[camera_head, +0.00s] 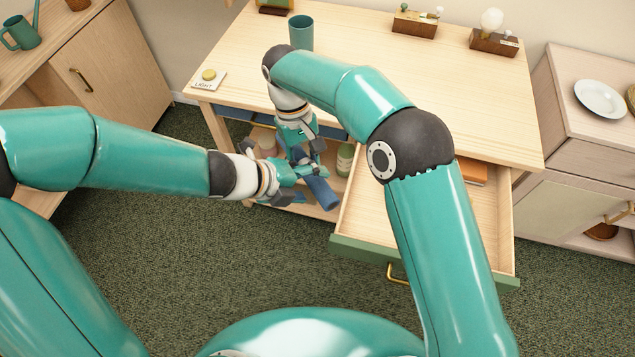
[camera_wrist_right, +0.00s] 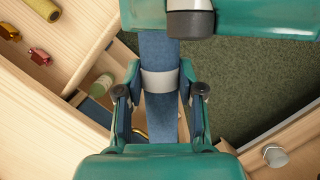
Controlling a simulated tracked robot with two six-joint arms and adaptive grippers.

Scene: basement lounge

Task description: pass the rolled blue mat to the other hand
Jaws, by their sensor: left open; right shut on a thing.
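The rolled blue mat (camera_head: 320,192) is held aslant in front of the table, its lower end pointing down and right. In the right wrist view the mat (camera_wrist_right: 158,112) runs upright through the picture, with a pale band around it. My right gripper (camera_wrist_right: 160,94) has a finger on each side of the mat near that band and is shut on it. My left gripper (camera_head: 296,179) is open, close to the mat and just below my right gripper in the head view. Teal and dark parts of it cross the mat at the top of the right wrist view. Whether it touches the mat is hidden.
An open drawer (camera_head: 360,250) juts out right of the mat. The wooden table (camera_head: 390,75) bears a teal cup (camera_head: 301,32) and a light switch plate (camera_head: 208,78). A green jar (camera_head: 345,160) stands beneath the table. Carpet (camera_head: 230,270) is clear in front.

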